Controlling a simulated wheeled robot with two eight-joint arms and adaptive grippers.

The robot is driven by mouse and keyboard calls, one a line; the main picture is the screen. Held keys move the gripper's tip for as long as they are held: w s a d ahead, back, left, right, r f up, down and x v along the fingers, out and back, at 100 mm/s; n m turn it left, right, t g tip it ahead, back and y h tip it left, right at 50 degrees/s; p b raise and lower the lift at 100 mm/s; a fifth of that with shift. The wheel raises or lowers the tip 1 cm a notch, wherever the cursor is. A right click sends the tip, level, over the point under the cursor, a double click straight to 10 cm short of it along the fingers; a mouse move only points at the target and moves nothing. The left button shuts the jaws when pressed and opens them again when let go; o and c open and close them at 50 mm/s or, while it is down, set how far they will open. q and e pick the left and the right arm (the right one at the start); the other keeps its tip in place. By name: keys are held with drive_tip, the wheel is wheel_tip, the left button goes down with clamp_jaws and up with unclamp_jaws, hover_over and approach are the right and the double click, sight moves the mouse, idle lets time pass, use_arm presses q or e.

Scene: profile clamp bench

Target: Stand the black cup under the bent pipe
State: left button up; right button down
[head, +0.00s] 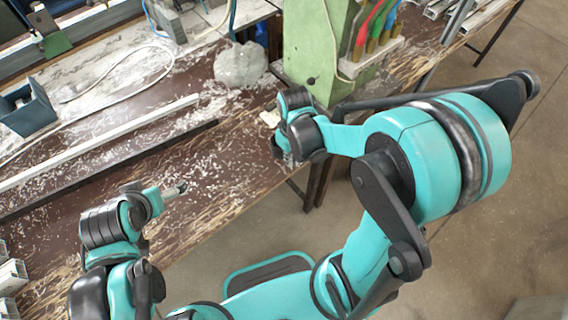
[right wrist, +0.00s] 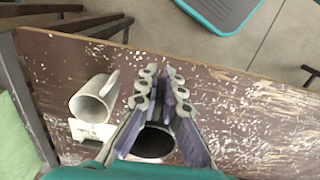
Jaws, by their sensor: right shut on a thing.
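The black cup (right wrist: 153,143) shows in the right wrist view as a dark round mouth between the fingers of my right gripper (right wrist: 158,122), which is shut on it. In the head view my right gripper (head: 281,148) is at the bench's front edge, largely hidden by its own wrist, and the cup cannot be made out. A pale grey tube-like thing (right wrist: 92,102), open at one end, lies beside the cup in the wrist view; I cannot tell if it is the bent pipe. My left gripper (head: 176,190) is over the bench front at left, apart from these things; its opening is too small to judge.
The worn brown bench (head: 235,160) has a long pale profile (head: 100,140) along its left part. A green machine column (head: 312,50) with coloured-handled tools (head: 375,30) and a grey lump (head: 240,65) stand behind my right gripper. A blue-grey bracket (head: 27,108) is far left.

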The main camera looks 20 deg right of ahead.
sight(285, 169)
drive_tip(key=shift+w+a+f, duration=0.75)
drive_tip(key=shift+w+f, duration=0.05)
drive_tip(key=shift+w, duration=0.15)
drive_tip(key=shift+f+b, duration=1.1)
drive_tip(key=shift+f, duration=0.85)
drive_tip(key=shift+f, duration=0.15)
drive_tip(key=c, duration=1.7)
unclamp_jaws()
